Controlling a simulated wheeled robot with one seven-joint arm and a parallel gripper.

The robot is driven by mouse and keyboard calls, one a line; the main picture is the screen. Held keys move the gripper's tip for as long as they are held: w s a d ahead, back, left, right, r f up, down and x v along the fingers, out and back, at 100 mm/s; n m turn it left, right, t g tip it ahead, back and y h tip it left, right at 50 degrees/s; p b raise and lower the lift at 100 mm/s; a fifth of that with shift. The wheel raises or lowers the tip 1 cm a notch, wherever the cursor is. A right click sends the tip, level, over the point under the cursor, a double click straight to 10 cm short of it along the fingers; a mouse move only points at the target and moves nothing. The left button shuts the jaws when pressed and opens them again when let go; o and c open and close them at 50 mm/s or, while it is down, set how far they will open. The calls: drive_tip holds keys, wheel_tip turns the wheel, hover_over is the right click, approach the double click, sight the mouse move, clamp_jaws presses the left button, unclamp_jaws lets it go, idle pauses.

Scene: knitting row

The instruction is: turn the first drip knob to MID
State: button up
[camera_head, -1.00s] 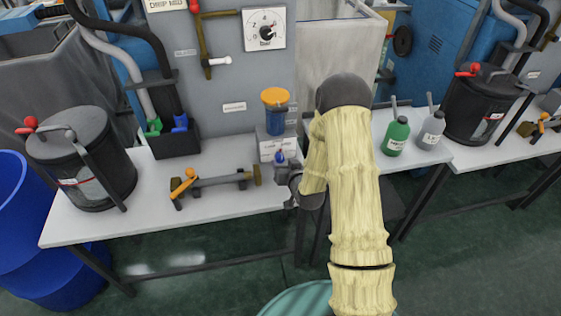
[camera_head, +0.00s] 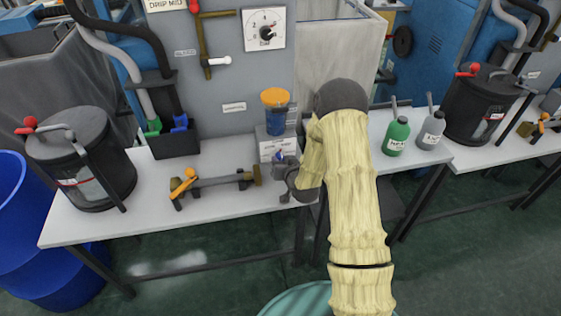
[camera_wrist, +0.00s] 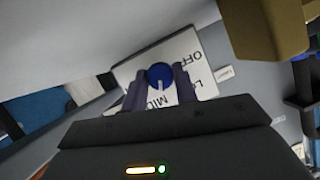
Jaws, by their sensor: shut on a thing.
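The first drip knob (camera_wrist: 160,75) is round and blue with a white pointer mark. It sits on a white label plate (camera_wrist: 126,75) with the words OFF, MID and a partly hidden one starting with L. In the wrist view its pointer lies toward the word MID. My gripper (camera_wrist: 157,85) has a finger on each side of the knob and is shut on it. In the head view, my gripper (camera_head: 281,163) is at the low grey box (camera_head: 272,140) below the orange-capped blue cup (camera_head: 275,112); the knob is largely hidden there.
A bar with an orange handle (camera_head: 185,182) lies on the bench (camera_head: 140,222) left of my gripper. A black canister (camera_head: 85,155) stands further left. A green bottle (camera_head: 397,135) and a grey bottle (camera_head: 430,132) stand to the right. A dial gauge (camera_head: 264,30) is on the panel behind.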

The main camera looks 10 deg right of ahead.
drive_tip(key=shift+m+y, duration=0.3)
drive_tip(key=shift+m, duration=0.1)
drive_tip(key=o, duration=1)
drive_tip(key=shift+c, duration=0.2)
drive_tip(key=p+v, duration=0.3)
drive_tip(key=v, duration=1.2)
drive_tip(key=shift+s+p, duration=0.2)
drive_tip(key=shift+p, duration=0.15)
drive_tip(key=p+v, duration=0.2)
drive_tip(key=p, duration=0.2)
drive_tip(key=shift+d+f+p, duration=0.1)
drive_tip(key=shift+p, duration=0.25)
